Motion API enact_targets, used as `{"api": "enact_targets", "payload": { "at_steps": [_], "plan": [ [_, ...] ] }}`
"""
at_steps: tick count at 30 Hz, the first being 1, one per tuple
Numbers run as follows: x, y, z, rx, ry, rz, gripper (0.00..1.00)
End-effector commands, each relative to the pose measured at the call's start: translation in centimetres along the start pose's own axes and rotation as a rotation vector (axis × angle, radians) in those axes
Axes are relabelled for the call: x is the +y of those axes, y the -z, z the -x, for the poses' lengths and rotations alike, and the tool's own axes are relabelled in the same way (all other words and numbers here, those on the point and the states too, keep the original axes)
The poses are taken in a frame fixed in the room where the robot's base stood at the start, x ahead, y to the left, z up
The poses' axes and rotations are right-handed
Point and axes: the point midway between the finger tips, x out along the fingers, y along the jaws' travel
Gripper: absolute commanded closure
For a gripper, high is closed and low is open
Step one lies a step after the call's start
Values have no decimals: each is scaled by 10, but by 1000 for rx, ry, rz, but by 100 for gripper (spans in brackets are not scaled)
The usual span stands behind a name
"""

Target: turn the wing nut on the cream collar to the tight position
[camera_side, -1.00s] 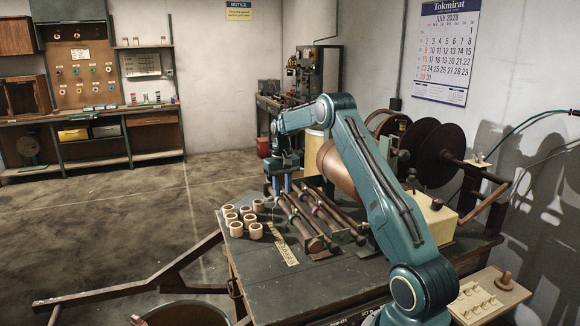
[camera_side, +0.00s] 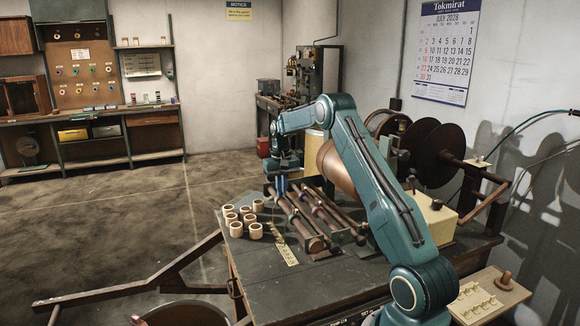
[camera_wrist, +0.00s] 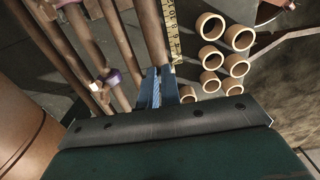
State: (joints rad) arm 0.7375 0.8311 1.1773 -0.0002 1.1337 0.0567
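My gripper (camera_wrist: 158,87) points down at the near end of a brown rod (camera_wrist: 151,35) in the wrist view. Its blue fingers overlap the rod end, and I cannot tell whether they are closed on anything. In the side view my gripper (camera_side: 281,186) is low over the far left end of the rods on the bench. A small pale piece, possibly the cream collar (camera_wrist: 95,86), shows on a rod to the left, beside a purple collar (camera_wrist: 112,78). I cannot make out the wing nut or its position.
Several cream rings (camera_side: 236,229) stand on the bench's left corner, close to the gripper; they also show in the wrist view (camera_wrist: 239,38). A yellow ruler strip (camera_side: 284,250) lies by the rods. A large brown roll (camera_side: 338,168) is behind. The bench front (camera_side: 290,290) is clear.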

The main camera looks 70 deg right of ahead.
Motion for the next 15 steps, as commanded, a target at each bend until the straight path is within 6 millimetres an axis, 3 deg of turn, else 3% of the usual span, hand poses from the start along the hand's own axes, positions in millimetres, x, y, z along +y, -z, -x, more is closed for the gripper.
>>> {"api": "enact_targets", "payload": {
  "at_steps": [8, 9, 12, 15],
  "plan": [
    [0, 0, 1, 1, 0, -8, 100],
    [0, 0, 1, 1, 0, -8, 89],
    [0, 0, 1, 1, 0, -7, 73],
    [0, 0, 0, 1, 0, -7, 73]
  ]
}}
